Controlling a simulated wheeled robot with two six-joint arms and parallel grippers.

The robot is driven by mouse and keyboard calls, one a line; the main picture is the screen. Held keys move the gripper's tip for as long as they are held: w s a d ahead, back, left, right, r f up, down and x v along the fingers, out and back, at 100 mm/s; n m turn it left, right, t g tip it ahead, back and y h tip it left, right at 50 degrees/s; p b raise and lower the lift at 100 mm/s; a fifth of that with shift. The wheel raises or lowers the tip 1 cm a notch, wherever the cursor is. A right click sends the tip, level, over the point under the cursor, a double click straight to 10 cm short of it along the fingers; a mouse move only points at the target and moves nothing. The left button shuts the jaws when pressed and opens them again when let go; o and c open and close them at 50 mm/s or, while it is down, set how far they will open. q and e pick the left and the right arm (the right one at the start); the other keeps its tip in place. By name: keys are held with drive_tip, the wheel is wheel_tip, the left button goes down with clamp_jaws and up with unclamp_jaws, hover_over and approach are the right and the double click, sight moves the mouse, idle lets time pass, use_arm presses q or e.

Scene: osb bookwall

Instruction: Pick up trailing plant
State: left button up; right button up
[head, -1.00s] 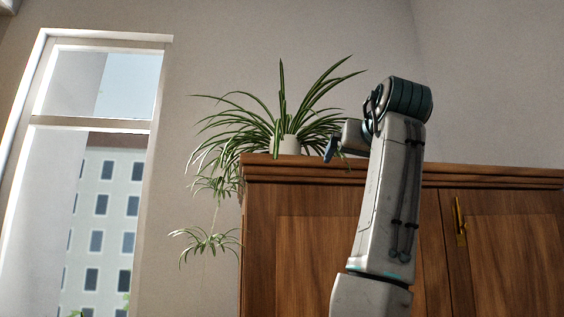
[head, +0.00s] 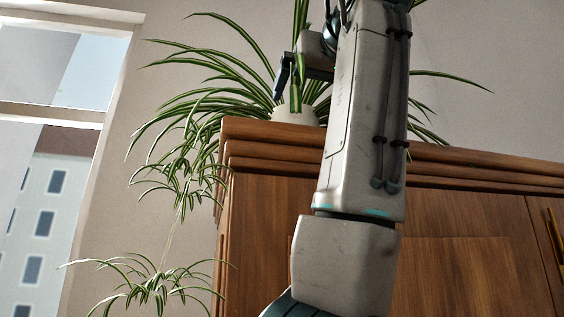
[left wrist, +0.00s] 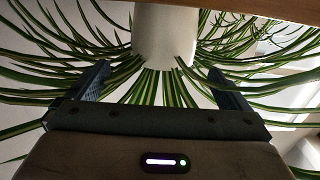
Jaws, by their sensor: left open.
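The trailing plant (head: 215,82) stands in a white pot (head: 293,116) on top of the wooden cabinet, near its left corner. Its striped leaves fan out and runners hang down the left side with a plantlet (head: 158,285). My left gripper (head: 288,74) is up beside the pot among the leaves, with one finger showing. I cannot tell the exact gap to the pot. My left arm hides some leaves. My right gripper is not in view.
The wooden cabinet (head: 262,210) has a moulded top edge and a brass handle (head: 557,232) at far right. A window (head: 95,60) is at the left. The wall behind the plant is bare.

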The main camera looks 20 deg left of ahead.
sight(302, 107)
use_arm(q)
drive_tip(key=shift+s+r, duration=0.25)
drive_tip(key=shift+w+a+r+p, duration=0.25)
drive_tip(key=shift+w+a+p, duration=0.25)
drive_tip(key=shift+w+p, duration=0.3)
drive_tip(key=p+x, duration=0.3)
drive_tip(key=x, duration=0.4)
drive_tip(key=shift+a, duration=0.15)
drive_tip(key=shift+w+a, duration=0.2)
drive_tip(key=shift+w, duration=0.05)
drive_tip(key=shift+w+a+f, duration=0.1)
drive_tip(key=shift+w+a, duration=0.05)
drive_tip(key=c, duration=1.1)
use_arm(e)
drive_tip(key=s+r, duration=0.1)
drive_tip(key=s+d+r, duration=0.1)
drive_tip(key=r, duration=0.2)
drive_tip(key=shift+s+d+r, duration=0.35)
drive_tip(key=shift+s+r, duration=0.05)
